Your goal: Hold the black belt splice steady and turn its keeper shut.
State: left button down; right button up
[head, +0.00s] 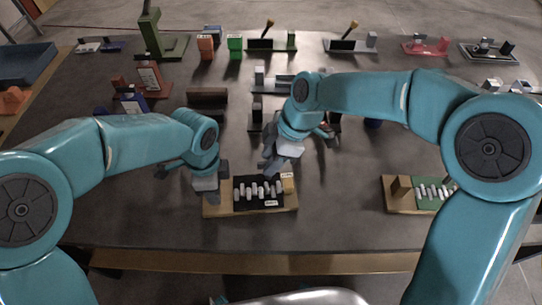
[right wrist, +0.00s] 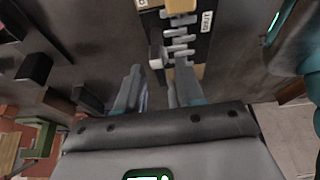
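The black belt splice (head: 262,203) lies on a wooden base (head: 220,207), with a row of pale pegs, a tan block (head: 289,186) at its right end and a SHUT label. The splice also shows in the right wrist view (right wrist: 201,44). A small pale-topped block (right wrist: 155,57) stands at its edge there; I cannot tell if it is the keeper. My right gripper (head: 270,164) is at the splice's far side, its fingers (right wrist: 158,88) apart with nothing visible between them. My left gripper (head: 222,174) is at the base's left end; its finger gap is hidden.
Another wooden base with a green splice (head: 428,204) lies to the right. A brown block (head: 207,97) and several small fixtures stand behind. A green press (head: 160,40) stands at the back left. The tabletop between the two bases is clear.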

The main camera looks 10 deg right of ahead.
jog(key=shift+c, duration=0.3)
grip_shut()
jog(key=shift+m, duration=0.4)
jog(key=m, duration=0.2)
jog(key=m+t, duration=0.1)
jog(key=shift+s+m+t+h, duration=0.15)
jog(key=shift+m+t+h, duration=0.15)
jog(key=shift+m+h, duration=0.1)
jog(key=shift+a+m+t+h, duration=0.1)
jog(key=shift+m+t+h, duration=0.4)
jog(key=shift+m, duration=1.7)
